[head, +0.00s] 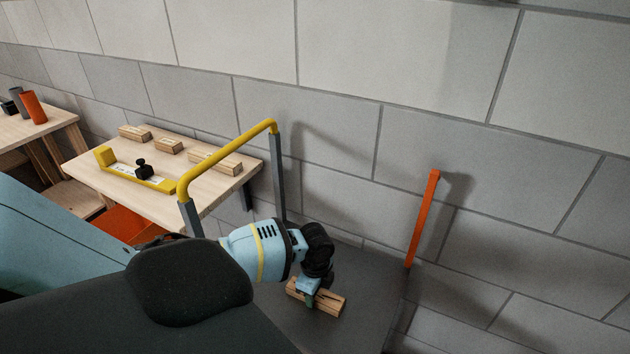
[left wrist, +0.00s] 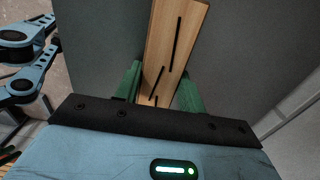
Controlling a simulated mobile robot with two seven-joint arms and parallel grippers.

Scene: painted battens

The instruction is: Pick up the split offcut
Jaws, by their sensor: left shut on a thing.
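The split offcut (head: 333,305) is a short light-wood block with dark cracks along its face. It also shows in the left wrist view (left wrist: 161,45), where the cracks run lengthwise. My left gripper (head: 309,297) is shut on it, with a green finger on each side of the wood in the left wrist view (left wrist: 160,92). The block is at the dark grey surface (head: 350,270); I cannot tell whether it still touches it. The gripper hides part of the block in the head view.
A yellow rail (head: 228,152) on grey posts stands beside my left arm. Behind it, a wooden table (head: 190,190) holds several wood blocks (head: 215,162) and a yellow piece (head: 130,172) with a black object. An orange batten (head: 422,220) stands by the block wall, right.

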